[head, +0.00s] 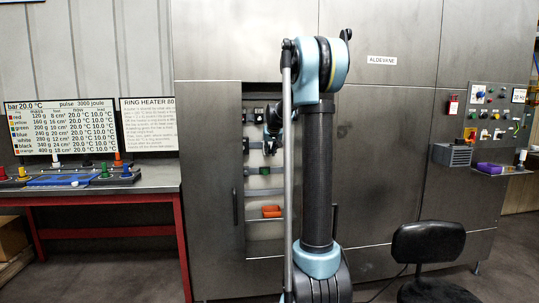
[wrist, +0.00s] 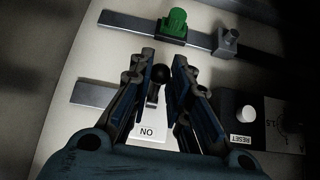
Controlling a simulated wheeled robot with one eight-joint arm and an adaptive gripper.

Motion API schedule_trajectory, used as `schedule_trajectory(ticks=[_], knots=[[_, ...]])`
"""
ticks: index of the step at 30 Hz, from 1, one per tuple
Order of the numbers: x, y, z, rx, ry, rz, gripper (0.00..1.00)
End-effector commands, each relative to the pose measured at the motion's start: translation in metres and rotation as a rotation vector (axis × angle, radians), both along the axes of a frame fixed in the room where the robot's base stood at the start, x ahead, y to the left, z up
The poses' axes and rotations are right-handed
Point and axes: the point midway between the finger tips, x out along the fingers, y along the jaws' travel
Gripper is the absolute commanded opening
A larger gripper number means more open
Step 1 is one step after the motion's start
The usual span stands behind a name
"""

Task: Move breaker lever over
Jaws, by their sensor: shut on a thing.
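In the wrist view, the breaker lever (wrist: 160,75) is a short lever with a round black knob. My gripper (wrist: 165,58) is around it, one finger on each side, and shut on it. A white label (wrist: 150,132) at the lever's base reads ON, upside down in this view. Part of the lever's stem and its mounting is hidden by the fingers. In the head view, my gripper (head: 271,138) is inside the open cabinet bay, partly hidden by my arm, and the lever cannot be made out there.
In the wrist view, a green block (wrist: 176,24) and a grey clamp (wrist: 228,40) sit on a metal rail. A white button (wrist: 246,112) marked RESET is right of my gripper.

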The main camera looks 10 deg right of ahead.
Motion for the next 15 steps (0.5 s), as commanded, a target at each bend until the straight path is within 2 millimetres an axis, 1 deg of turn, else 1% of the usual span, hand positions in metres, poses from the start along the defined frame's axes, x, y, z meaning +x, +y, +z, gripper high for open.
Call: schedule_trajectory(ticks=[3, 15], knots=[[-0.0008, 0.0000, 0.0044, 0.000, -0.003, 0.000, 0.04], [-0.0011, 0.0000, 0.0076, 0.000, -0.005, 0.000, 0.05]])
